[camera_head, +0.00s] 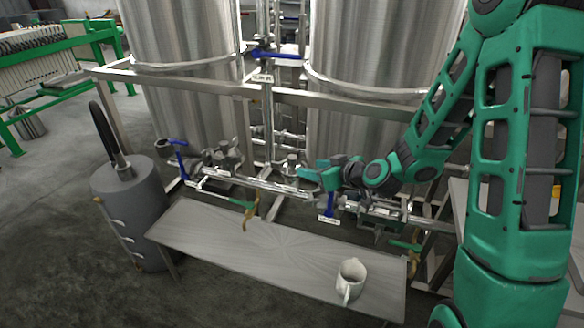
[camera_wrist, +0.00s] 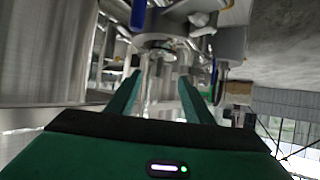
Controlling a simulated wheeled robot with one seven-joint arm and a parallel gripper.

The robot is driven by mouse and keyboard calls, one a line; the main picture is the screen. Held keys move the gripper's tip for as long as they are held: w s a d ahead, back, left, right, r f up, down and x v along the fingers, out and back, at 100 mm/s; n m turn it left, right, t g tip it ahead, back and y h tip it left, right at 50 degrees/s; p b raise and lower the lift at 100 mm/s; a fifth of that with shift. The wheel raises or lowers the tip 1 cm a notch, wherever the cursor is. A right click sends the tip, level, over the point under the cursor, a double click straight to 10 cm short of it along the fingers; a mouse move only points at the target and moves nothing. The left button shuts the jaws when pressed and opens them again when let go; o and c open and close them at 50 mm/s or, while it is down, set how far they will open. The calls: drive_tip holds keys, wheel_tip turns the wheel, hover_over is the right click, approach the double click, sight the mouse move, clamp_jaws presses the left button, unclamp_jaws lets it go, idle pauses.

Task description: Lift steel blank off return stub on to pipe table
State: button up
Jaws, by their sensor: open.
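My gripper (camera_head: 305,174) is in front of the tanks, among the pipework above the far edge of the steel table. In the wrist view, its two green fingers (camera_wrist: 158,92) are apart, with shiny metal pipework showing between and beyond them. A small silver fitting (camera_head: 292,161) stands just beyond the fingertips in the head view. I cannot tell clearly which piece is the steel blank or the return stub, nor whether the fingers touch anything. The low steel table (camera_head: 225,237), seemingly the pipe table, lies below and in front of the pipes.
Blue-handled valves (camera_head: 178,158) and a steel frame rail (camera_head: 190,85) surround the pipes. The table's left and middle are clear.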

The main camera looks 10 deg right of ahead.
sight(295, 161)
drive_tip(key=shift+t, duration=0.4)
drive_tip(key=x, duration=1.2)
drive_tip(key=shift+w+a+r, duration=0.1)
drive_tip(key=shift+w+r, duration=0.05)
drive_tip(key=shift+r, duration=0.3)
clamp_jaws()
